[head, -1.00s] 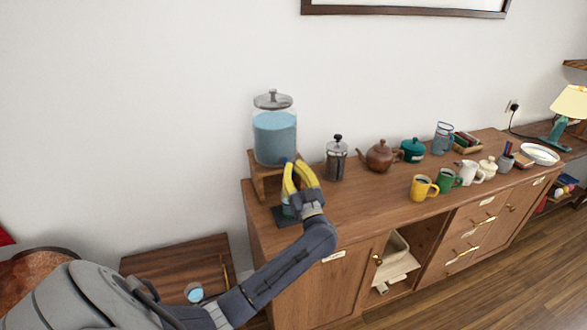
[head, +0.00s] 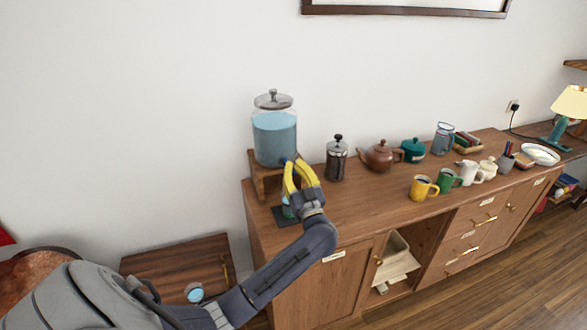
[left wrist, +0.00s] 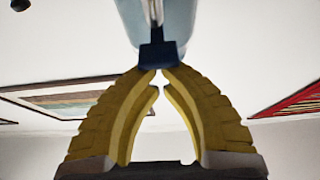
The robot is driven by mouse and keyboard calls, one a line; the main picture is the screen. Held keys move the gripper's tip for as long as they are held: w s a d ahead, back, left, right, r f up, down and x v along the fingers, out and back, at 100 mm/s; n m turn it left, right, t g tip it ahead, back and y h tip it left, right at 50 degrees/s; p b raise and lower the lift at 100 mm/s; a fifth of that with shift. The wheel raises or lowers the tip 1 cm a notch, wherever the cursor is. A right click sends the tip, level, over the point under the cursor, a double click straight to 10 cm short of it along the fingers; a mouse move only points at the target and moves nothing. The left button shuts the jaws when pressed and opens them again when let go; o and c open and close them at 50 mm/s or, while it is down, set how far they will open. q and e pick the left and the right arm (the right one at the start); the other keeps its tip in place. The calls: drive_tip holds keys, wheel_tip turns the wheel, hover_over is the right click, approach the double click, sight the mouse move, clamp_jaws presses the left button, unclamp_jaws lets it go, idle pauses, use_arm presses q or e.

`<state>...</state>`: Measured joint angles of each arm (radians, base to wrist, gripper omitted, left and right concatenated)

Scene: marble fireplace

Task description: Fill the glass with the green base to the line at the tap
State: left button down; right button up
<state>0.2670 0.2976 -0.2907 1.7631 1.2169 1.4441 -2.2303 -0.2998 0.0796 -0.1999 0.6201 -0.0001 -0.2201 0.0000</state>
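The dispenser (head: 274,140) is a clear jar of blue water with a grey lid, on a wooden stand at the sideboard's left end. Its dark blue tap (head: 287,161) faces the front; the tap also shows in the left wrist view (left wrist: 158,55). My left gripper (head: 295,163) is at the tap, its yellow fingertips closed together against the tap's lower edge, with nothing visibly held between them. A glass (head: 287,210) stands below the tap on a dark mat (head: 279,218). My fingers hide most of it, so its level and line cannot be read. My right gripper is out of view.
A French press (head: 336,160), brown teapot (head: 380,156) and teal pot (head: 413,150) stand to the right. Yellow (head: 422,188) and green (head: 447,181) mugs are near the front edge. A low side table (head: 165,268) is at lower left.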

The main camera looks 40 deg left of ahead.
use_arm(q)
drive_tip(key=s+d, duration=0.5)
drive_tip(key=d, duration=0.2)
drive_tip(key=shift+s+d+f, duration=0.2)
drive_tip(key=shift+d+f, duration=0.2)
idle(1.1)
